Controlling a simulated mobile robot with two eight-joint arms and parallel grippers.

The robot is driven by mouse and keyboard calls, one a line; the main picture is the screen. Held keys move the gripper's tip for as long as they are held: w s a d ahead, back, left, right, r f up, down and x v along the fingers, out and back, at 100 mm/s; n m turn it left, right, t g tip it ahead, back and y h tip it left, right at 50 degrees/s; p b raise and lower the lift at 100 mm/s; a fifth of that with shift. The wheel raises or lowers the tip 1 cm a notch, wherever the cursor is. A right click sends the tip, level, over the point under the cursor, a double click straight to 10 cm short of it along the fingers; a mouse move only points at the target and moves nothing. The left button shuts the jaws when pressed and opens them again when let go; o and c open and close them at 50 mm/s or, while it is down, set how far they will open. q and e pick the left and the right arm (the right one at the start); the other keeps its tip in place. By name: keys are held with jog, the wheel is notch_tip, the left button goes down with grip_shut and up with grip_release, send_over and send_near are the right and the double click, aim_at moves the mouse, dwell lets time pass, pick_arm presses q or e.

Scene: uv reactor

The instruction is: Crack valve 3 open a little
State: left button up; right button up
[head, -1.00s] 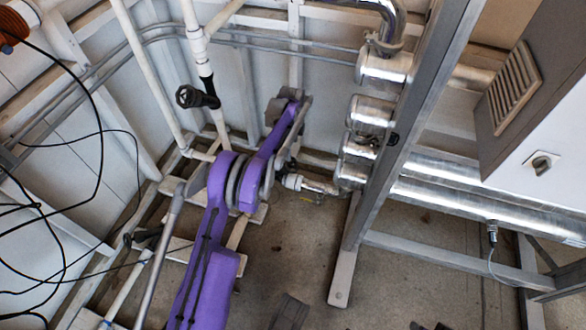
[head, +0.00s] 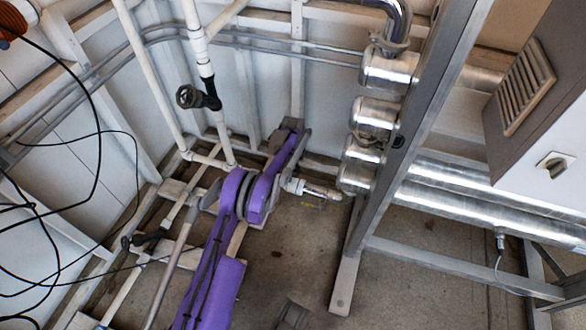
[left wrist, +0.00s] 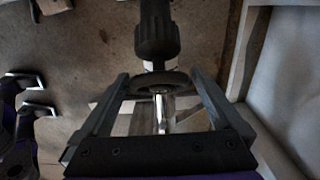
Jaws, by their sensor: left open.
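A black valve with a round knob (head: 190,96) sits on the white upright pipe in the head view. No number is legible on it, so I cannot tell whether it is valve 3. My purple left arm reaches in from the bottom of the head view, and its hand is mostly hidden at the far end. In the left wrist view my left gripper (left wrist: 160,77) is open, one finger on each side of a dark round handwheel (left wrist: 163,82). A bright metal stem shows between the fingers. I cannot tell whether they touch the wheel. My right gripper is not clearly seen.
Another black handle (head: 148,238) is low on the left. Shiny metal pipes (head: 480,205) and a grey frame post (head: 400,150) stand at the right, with a cabinet (head: 545,100) beyond. Black cables (head: 95,100) hang at the left. Concrete floor is open in the middle.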

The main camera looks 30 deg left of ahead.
pick_arm(q)
jog(key=shift+c, duration=0.2)
jog(key=c, duration=1)
jog(key=shift+o, duration=0.2)
jog(key=shift+r+n, duration=0.1)
jog(key=shift+n, duration=0.2)
